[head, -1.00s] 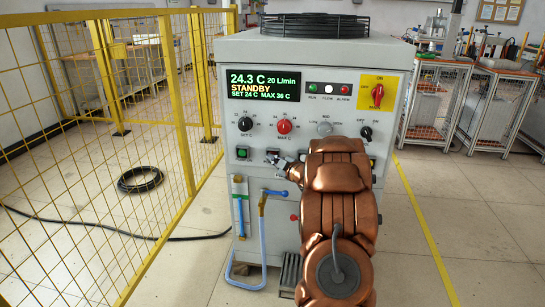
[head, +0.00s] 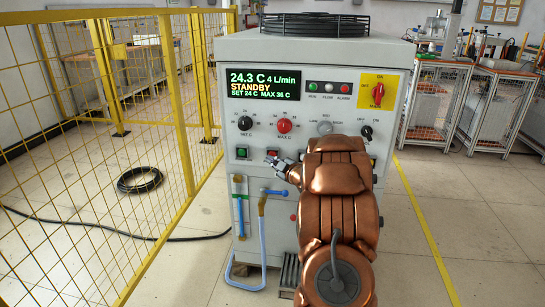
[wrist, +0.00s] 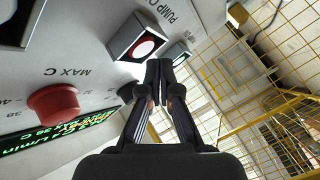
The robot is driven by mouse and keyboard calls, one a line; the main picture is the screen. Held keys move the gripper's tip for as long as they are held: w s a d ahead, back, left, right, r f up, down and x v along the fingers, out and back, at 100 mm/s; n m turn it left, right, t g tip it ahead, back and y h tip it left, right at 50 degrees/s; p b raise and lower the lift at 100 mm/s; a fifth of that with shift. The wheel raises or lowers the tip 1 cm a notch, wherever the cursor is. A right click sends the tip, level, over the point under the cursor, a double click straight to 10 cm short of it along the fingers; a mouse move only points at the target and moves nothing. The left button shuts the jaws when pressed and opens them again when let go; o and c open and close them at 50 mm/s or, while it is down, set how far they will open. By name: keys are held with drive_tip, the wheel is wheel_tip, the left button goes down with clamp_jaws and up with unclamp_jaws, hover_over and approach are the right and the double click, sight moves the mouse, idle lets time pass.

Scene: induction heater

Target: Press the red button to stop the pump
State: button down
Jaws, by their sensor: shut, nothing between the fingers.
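The red button (head: 272,153) sits in a square housing on the front panel of the grey machine, right of the green button (head: 242,152). In the wrist view the red button (wrist: 144,48) shows a pale centre and a red rim, beside lettering that reads PUMP. My gripper (head: 272,160) is at the lower edge of the red button in the head view. In the wrist view my gripper (wrist: 160,66) is shut and empty, its tips beside the housing and off the button's face. The exact gap to the panel cannot be told.
The display (head: 264,84) reads STANDBY, 24.3 C and 4 L/min. The red MAX C knob (head: 284,126) is above the buttons. A blue hose (head: 262,235) hangs below them. A yellow mesh fence (head: 110,130) stands at the left.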

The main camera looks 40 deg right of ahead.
drive_tip(key=shift+a, duration=0.1)
drive_tip(key=shift+s+a+b, duration=0.5)
drive_tip(key=shift+s+a, duration=0.25)
drive_tip(key=shift+a, duration=0.25)
drive_tip(key=shift+s+a+b, duration=0.5)
drive_tip(key=shift+s+a, duration=0.2)
drive_tip(key=shift+a, duration=0.25)
drive_tip(key=s+a+b, duration=0.2)
drive_tip(key=s+a, duration=0.4)
drive_tip(key=a, duration=0.3)
drive_tip(key=shift+b, duration=0.4)
drive_tip(key=shift+s, duration=0.1)
